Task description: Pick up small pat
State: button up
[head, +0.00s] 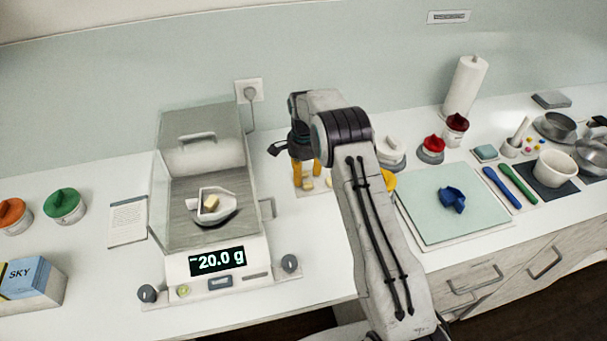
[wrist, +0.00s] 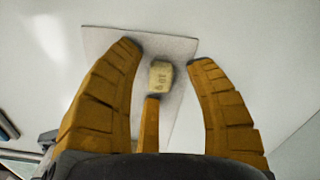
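A small pale-yellow pat (wrist: 160,76) with stamped marks lies on a light sheet (wrist: 182,48) in the wrist view. My gripper (wrist: 163,56) is open, with its orange fingers spread around the pat and the middle finger's tip close below it. I cannot tell whether that finger touches it. In the head view my gripper (head: 307,172) points down over the sheet, beside a pat (head: 308,184). Another pale piece (head: 328,183) lies to the right, partly hidden by my arm. A further pat (head: 212,202) sits in a white boat (head: 222,212) on the scale.
A pale green board (head: 430,225) with a blue object (head: 452,199) lies at right. Green (head: 65,205) and orange-lidded (head: 12,215) jars stand far left. The front middle of the counter is clear.

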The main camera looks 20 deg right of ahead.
jog(key=c, duration=0.7)
jog(key=shift+o, duration=0.2)
jog(key=shift+r, duration=0.1)
